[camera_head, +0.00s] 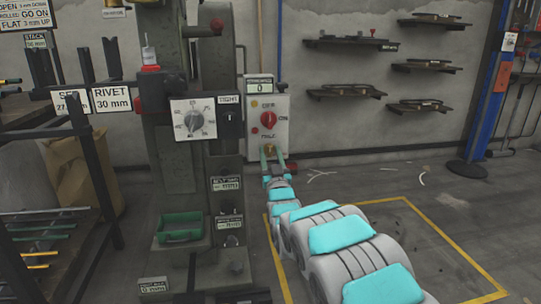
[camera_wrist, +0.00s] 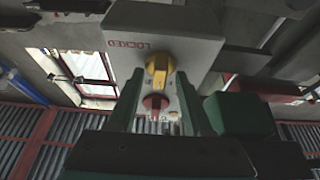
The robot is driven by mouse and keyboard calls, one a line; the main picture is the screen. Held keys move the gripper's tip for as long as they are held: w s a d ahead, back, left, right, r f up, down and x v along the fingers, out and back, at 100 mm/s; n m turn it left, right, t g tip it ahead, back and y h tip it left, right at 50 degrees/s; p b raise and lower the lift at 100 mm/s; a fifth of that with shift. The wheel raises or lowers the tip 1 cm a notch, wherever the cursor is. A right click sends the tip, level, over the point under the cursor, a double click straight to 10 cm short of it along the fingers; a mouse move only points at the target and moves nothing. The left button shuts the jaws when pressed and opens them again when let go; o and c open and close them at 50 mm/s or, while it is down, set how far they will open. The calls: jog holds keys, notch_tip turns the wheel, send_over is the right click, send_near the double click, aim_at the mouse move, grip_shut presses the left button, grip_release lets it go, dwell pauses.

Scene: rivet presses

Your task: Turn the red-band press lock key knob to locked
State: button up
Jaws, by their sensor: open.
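The press (camera_head: 223,100) stands left of centre with a red part on its head. Beside it, a pale control box (camera_head: 284,110) carries a large red knob (camera_head: 268,119) and a small yellow knob (camera_head: 269,148) near its lower edge. In the wrist view the yellow knob (camera_wrist: 158,68) sits next to upside-down red lettering that reads LOCKED, with the red knob (camera_wrist: 155,102) below it in the picture. My gripper (camera_head: 269,153) is open, its green fingers on either side of the yellow knob. I cannot tell whether they touch it.
A rack (camera_head: 75,130) stands at left. Wall shelves (camera_head: 350,91) and a blue post (camera_head: 488,95) are at right. Floor around my arm is mostly clear.

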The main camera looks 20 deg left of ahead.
jog(key=shift+c, duration=0.2)
grip_shut()
dwell(0.5)
